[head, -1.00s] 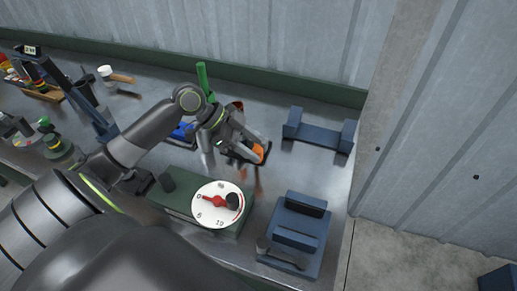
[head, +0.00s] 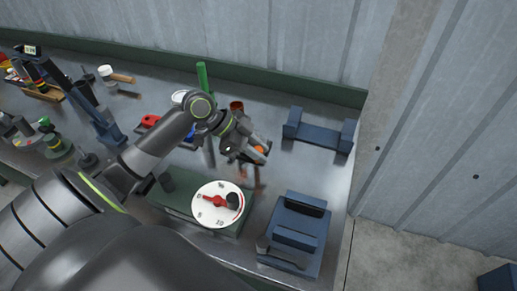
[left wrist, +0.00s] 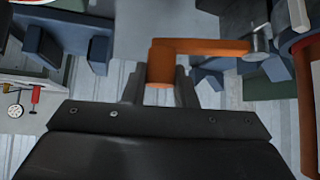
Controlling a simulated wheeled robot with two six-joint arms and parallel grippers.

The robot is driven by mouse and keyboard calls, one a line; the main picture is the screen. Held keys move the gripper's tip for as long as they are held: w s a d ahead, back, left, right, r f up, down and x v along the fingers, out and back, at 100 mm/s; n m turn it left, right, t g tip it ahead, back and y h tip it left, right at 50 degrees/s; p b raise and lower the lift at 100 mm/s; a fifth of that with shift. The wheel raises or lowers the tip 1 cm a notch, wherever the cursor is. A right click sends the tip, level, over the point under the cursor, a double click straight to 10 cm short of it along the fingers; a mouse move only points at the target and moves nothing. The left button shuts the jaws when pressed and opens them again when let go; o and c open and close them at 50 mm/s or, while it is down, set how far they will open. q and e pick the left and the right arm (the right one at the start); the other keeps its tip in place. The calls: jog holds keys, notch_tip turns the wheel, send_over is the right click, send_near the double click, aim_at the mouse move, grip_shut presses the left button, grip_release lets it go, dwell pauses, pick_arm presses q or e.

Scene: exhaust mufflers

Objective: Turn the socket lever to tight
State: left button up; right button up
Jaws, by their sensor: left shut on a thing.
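The orange socket lever (left wrist: 205,47) is L-shaped in the left wrist view, with a grey metal joint (left wrist: 258,42) at its right end. In the head view only a small orange part (head: 260,149) shows past my gripper. My left gripper (head: 250,157) is shut on the lever's orange grip; its fingers (left wrist: 160,90) lie around the lower end of it in the wrist view. What the joint sits on is mostly hidden by my gripper and arm in the head view. My right gripper is not in view.
A green box with a white dial (head: 218,204) and red pointer stands in front of my gripper. A blue fixture (head: 294,235) is at front right, a blue cradle (head: 318,132) at back right. A green upright rod (head: 203,78) stands behind my wrist.

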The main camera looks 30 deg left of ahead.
pick_arm(q)
jog(key=shift+w+d, duration=0.1)
grip_shut()
jog(key=w+d+n+t+y+p, duration=0.3)
jog(key=w+n+t+y+p, duration=0.1)
jog(key=n, duration=0.5)
jog(key=shift+w+y+p, duration=0.8)
jog(key=shift+w+p, duration=0.25)
jog(key=shift+p, duration=0.85)
jog(key=shift+t, duration=0.3)
jog(key=o, duration=1)
grip_release()
jog(key=shift+r, duration=0.1)
